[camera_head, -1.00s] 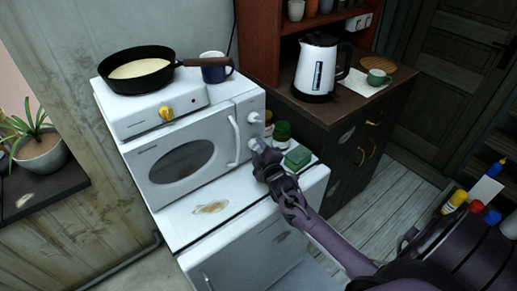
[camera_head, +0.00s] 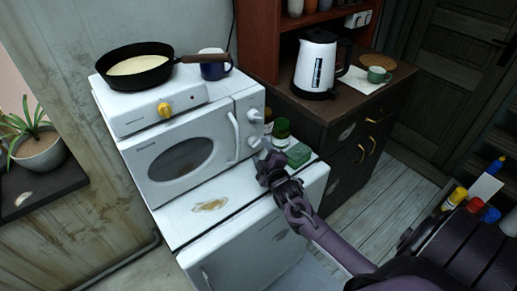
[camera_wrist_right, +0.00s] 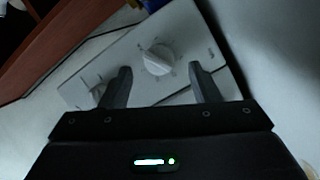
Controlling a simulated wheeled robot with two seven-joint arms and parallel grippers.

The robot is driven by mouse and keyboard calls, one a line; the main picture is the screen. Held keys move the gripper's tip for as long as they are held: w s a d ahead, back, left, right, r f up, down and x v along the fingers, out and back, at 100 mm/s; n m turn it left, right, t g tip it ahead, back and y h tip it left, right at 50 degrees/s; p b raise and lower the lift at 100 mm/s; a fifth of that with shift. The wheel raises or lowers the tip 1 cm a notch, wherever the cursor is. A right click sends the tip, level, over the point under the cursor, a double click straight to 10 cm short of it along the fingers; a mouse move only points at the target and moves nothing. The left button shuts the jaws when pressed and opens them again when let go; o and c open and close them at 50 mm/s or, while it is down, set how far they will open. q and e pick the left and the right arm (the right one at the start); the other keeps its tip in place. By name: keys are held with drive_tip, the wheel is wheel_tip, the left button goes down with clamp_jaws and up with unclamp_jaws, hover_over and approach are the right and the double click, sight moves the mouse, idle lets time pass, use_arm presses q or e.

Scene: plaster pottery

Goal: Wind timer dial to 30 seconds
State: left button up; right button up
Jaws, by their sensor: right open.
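The white microwave (camera_head: 170,155) has two white dials on its right-hand panel, an upper dial (camera_head: 255,114) and a lower dial (camera_head: 255,141). My right gripper (camera_head: 264,158) is just in front of the panel, near the lower dial. In the right wrist view, a white round dial (camera_wrist_right: 158,60) with marks around it lies ahead, between my open, empty fingers (camera_wrist_right: 160,72). Contact with it cannot be told. A second dial (camera_wrist_right: 97,88) is partly hidden behind the left finger. Which dial is the timer cannot be read. My left gripper is not in view.
A green sponge (camera_head: 299,155) and a green-lidded jar (camera_head: 281,130) stand close to my right gripper. A kettle (camera_head: 318,62) stands on the dark cabinet.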

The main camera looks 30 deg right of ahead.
drive_tip(key=shift+b+v, duration=0.3)
drive_tip(key=shift+v, duration=2)
